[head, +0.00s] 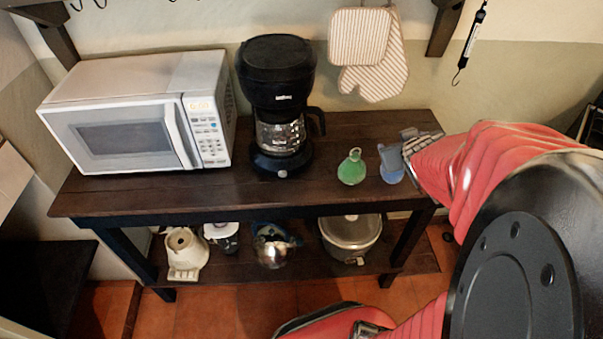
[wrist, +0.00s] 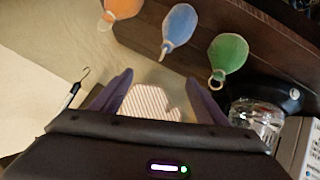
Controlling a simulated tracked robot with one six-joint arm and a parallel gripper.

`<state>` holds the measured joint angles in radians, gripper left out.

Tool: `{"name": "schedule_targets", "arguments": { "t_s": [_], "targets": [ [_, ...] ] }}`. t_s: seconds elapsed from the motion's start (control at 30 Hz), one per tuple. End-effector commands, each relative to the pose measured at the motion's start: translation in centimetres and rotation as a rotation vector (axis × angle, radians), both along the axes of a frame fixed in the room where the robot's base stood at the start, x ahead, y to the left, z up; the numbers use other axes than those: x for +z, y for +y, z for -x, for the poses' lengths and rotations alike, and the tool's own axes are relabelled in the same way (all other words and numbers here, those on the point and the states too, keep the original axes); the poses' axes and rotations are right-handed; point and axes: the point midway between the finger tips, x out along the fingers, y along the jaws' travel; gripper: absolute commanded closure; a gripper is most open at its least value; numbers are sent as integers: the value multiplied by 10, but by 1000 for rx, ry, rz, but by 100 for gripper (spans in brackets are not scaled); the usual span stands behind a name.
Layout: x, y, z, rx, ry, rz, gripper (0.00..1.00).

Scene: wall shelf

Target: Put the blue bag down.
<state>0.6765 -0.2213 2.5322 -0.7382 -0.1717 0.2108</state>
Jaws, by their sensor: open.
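The blue bag (head: 391,168) sits on the dark wooden tabletop, to the right of the green bag (head: 352,168) in the head view. In the wrist view the blue bag (wrist: 180,25) lies between an orange bag (wrist: 122,8) and the green bag (wrist: 228,54), its loop clear of my fingers. My gripper (wrist: 157,82) is open, with no bag between its fingers. In the head view my gripper (head: 400,144) is right by the blue bag and covers part of it. The orange bag is hidden there behind my arm.
A coffee maker (head: 276,90) and a white microwave (head: 140,115) stand left of the bags. Striped mitts (head: 372,75) and a hanging scale (head: 471,40) are on the wall behind. A kettle (head: 272,250) and a lidded pot (head: 350,235) are on the lower shelf.

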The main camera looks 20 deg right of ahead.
Motion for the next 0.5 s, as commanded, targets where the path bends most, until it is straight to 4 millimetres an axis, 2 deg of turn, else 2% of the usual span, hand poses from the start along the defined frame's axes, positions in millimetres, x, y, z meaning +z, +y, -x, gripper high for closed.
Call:
{"name": "schedule_targets", "arguments": {
  "t_s": [0.03,0.27,0.5],
  "targets": [
    [10,13,-2,-3,7,0,32],
    [32,70,8,-33,72,-62,32],
    [44,150,36,4,165,-186,32]
  ]
}}
